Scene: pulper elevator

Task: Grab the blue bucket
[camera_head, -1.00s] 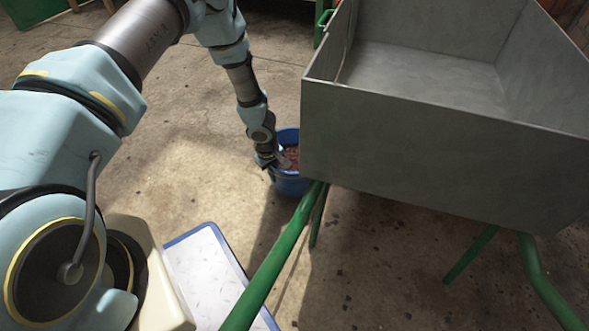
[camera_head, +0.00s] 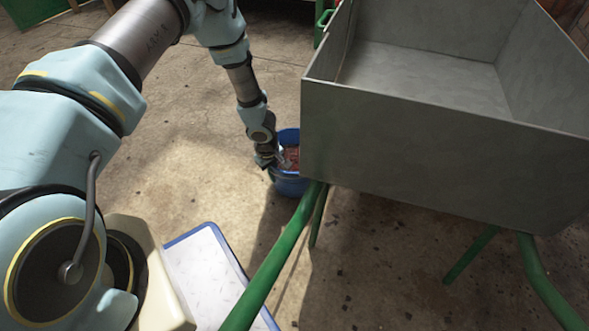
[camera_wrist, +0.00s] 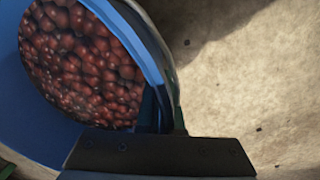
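The blue bucket (camera_head: 291,184) stands on the floor beside the grey metal bin, which hides its right side in the head view. It is filled with small round red fruits (camera_wrist: 80,65). In the wrist view the blue bucket (camera_wrist: 40,118) fills the left side. My gripper (camera_head: 279,163) is at the bucket's near-left rim. In the wrist view the fingers of my gripper (camera_wrist: 163,112) stand close together at the rim, one on the inner side and one on the outer side, and look shut on it. The fingertips are partly hidden by the rim.
The large grey bin (camera_head: 430,150) on green legs (camera_head: 275,265) stands close on the right. A white panel with a blue edge (camera_head: 208,275) is at the lower left. The concrete floor (camera_head: 190,165) left of the bucket is clear.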

